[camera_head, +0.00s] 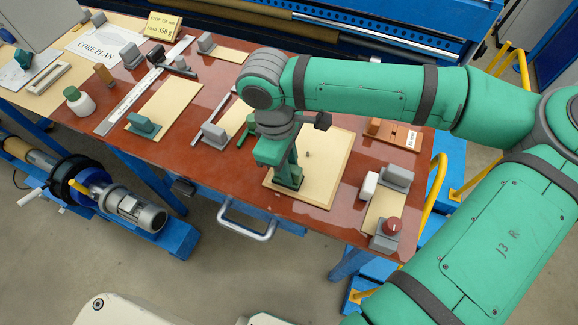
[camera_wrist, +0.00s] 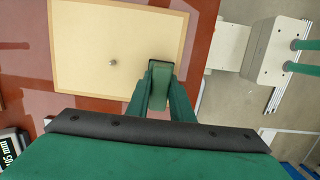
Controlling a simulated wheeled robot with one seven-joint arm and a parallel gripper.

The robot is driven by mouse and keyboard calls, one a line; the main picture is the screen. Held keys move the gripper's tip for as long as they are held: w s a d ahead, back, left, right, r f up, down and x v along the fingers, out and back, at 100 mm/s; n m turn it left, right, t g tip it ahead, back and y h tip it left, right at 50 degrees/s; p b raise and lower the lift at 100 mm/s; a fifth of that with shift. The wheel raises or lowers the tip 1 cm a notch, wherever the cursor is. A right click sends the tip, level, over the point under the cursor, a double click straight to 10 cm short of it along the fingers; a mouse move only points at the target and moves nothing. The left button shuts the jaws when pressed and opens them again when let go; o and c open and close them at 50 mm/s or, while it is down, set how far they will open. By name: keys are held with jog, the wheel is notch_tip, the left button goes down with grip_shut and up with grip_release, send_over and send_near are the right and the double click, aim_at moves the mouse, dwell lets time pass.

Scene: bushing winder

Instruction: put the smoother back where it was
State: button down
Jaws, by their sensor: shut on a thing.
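The smoother, a small dark green block (camera_head: 288,181), is between the fingers of my gripper (camera_head: 289,166) in the head view. In the wrist view the smoother (camera_wrist: 159,73) shows between the two green fingertips (camera_wrist: 160,84), and my gripper is shut on it. The board also shows in the wrist view (camera_wrist: 85,40). The smoother's underside is hidden.
A small knob (camera_head: 308,154) stands near the board's middle. A grey block with a red knob (camera_head: 387,233) and a white piece (camera_head: 369,186) are to the right. Another green block (camera_head: 144,126) sits on a left board. The table's front edge with a handle (camera_head: 247,225) is close.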

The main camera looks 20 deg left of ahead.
jog(key=shift+f, duration=0.15)
jog(key=c, duration=1.6)
grip_release()
jog(key=shift+s, duration=0.15)
jog(key=shift+o, duration=0.2)
notch_tip(320, 180, up, 12)
jog(key=a, duration=0.1)
jog(key=shift+a, duration=0.35)
